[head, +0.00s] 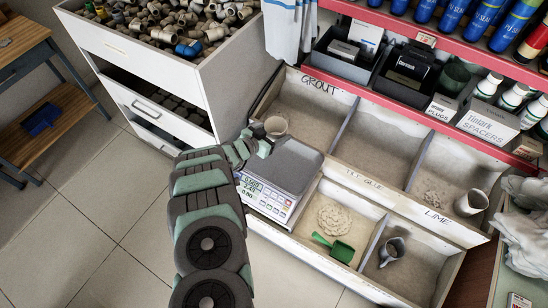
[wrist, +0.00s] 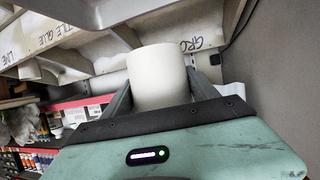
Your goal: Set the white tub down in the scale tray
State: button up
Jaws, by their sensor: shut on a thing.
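The white tub (head: 276,125) is in my gripper (head: 266,138) in the head view, near the upper left corner of the scale. In the wrist view the tub (wrist: 157,75) stands between the two fingers of my gripper (wrist: 160,90), which are shut on its sides. The scale (head: 262,199) has a lit display at its front and a flat grey scale tray (head: 294,160) on top. The tray looks empty, with its left part hidden by my gripper. The gap between tub and tray cannot be told.
A white drawer cabinet (head: 160,75) with pipe fittings stands left. A red-edged shelf (head: 400,90) with boxes is behind.

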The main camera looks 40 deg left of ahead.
notch_tip(320, 180, down, 12)
jog(key=b, duration=0.6)
jog(key=shift+s+f, duration=0.1)
jog(key=shift+f, duration=0.05)
jog(key=shift+f+b, duration=0.55)
jog(key=shift+f, duration=0.05)
notch_tip(320, 180, down, 3)
jog(key=shift+r+b, duration=0.15)
jog(key=shift+b, duration=1.05)
jog(key=shift+r, duration=0.2)
jog(key=shift+f, duration=0.2)
jog(key=o, duration=1.5)
jog(key=shift+o, duration=0.2)
jog(key=shift+r, duration=0.15)
